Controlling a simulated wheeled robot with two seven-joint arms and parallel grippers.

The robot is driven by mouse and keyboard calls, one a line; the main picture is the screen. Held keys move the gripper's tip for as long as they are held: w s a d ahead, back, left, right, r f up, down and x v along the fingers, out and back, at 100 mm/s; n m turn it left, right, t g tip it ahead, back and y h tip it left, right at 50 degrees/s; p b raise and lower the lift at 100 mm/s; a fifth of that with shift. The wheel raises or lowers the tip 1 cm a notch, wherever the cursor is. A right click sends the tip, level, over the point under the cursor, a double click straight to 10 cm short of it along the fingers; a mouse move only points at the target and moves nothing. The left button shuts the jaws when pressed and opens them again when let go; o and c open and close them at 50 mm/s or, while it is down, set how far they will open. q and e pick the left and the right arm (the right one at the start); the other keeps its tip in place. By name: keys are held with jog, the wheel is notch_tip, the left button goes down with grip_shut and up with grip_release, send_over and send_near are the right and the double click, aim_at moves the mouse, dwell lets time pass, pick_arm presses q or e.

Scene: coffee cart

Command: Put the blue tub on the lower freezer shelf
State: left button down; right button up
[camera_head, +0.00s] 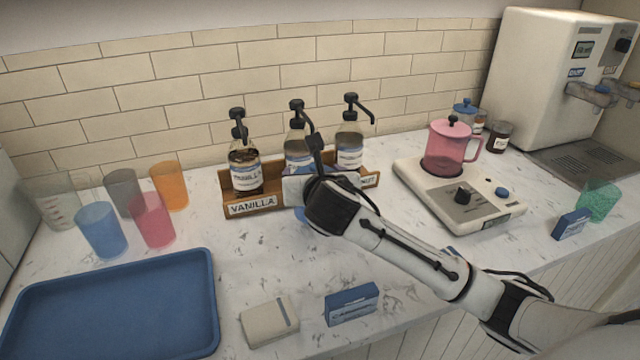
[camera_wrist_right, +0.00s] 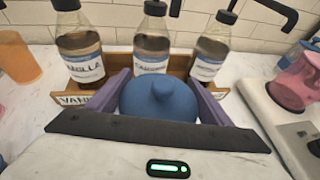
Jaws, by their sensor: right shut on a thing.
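My right gripper (camera_wrist_right: 160,82) is shut on a round blue thing with a domed top and a small knob, which I take for the blue tub (camera_wrist_right: 158,103). The two purple fingers stand on either side of it in the right wrist view. In the head view my right arm reaches in from the right, and its wrist hides most of the tub in front of the syrup rack. I cannot tell whether the tub touches the counter. No freezer or shelf is in view. My left gripper is not in view.
A wooden rack (camera_head: 252,207) with three pump bottles stands behind the gripper. A warmer (camera_head: 485,205) with a pink jug (camera_head: 447,147) is to the right. Several cups and a blue tray (camera_head: 110,310) are left. A blue box (camera_head: 351,304) lies in front.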

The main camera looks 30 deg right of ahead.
jog(key=shift+s+d, duration=0.15)
jog(key=shift+d, duration=0.55)
jog(key=shift+f, duration=1.65)
jog(key=shift+f, duration=0.1)
jog(key=o, duration=1.5)
jog(key=shift+f, duration=0.15)
jog(key=shift+o, duration=0.2)
